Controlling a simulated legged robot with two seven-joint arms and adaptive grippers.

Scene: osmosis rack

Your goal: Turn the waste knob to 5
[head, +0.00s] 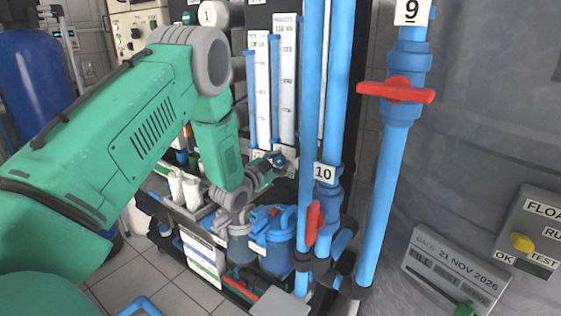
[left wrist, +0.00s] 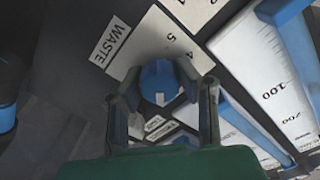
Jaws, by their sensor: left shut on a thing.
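The waste knob (left wrist: 159,76) is blue with a small white mark on its face. It sits at a white scale plate (left wrist: 150,50) where the digits 4 and 5 show, beside a WASTE label (left wrist: 112,40). My left gripper (left wrist: 163,98) has a finger on each side of the knob and is shut on it. The fingers cover part of the plate, and I cannot tell which number the knob points to. In the head view the left gripper (head: 272,165) is at the rack's panel, low by the flow tubes, with the knob small there. My right gripper is not in view.
White graduated flow tubes (head: 287,85) stand just behind the gripper. Thick blue pipes (head: 335,90) with red valve handles (head: 396,92) rise to its right. Blue filter housings (head: 277,235) sit below it. A large grey tank (head: 490,110) fills the right side.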

